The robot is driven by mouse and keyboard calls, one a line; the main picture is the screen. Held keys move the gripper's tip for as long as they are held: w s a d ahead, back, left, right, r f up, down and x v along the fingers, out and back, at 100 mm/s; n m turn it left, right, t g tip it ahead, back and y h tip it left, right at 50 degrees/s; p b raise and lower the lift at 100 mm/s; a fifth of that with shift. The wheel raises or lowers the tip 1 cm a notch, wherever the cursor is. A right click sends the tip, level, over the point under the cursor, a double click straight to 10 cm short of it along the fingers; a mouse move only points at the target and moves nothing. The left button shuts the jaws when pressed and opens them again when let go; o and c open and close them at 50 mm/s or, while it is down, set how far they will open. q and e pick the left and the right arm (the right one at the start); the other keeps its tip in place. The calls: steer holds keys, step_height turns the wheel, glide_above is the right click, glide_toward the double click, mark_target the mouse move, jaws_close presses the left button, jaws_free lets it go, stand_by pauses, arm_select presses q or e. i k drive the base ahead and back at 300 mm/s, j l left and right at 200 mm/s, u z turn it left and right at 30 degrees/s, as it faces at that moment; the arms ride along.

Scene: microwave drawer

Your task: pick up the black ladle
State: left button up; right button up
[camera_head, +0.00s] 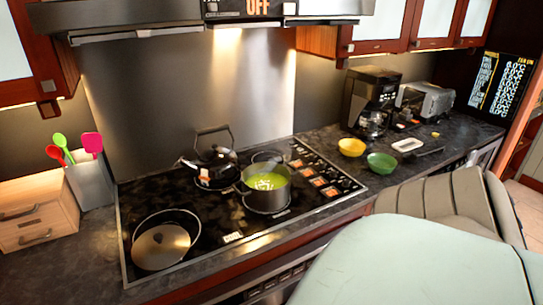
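I cannot clearly make out a black ladle. A thin dark object (430,153) lies on the counter right of the green bowl, but it is too small and dark to tell whether it is the ladle. A pot (266,200) with green contents and pale bits stands on the cooktop; no ladle is clear in it. A utensil holder (91,185) at the left holds red, green and pink utensils. Neither of my grippers is in view.
The cooktop (212,222) also carries a kettle (213,163) and a lidded pan (162,245). Yellow (352,146) and green (381,162) bowls and a coffee maker (370,100) stand right. A beige chair (440,198) and pale green surface (420,265) fill the lower right.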

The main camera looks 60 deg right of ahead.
mark_target(409, 158)
steer(key=z, duration=3)
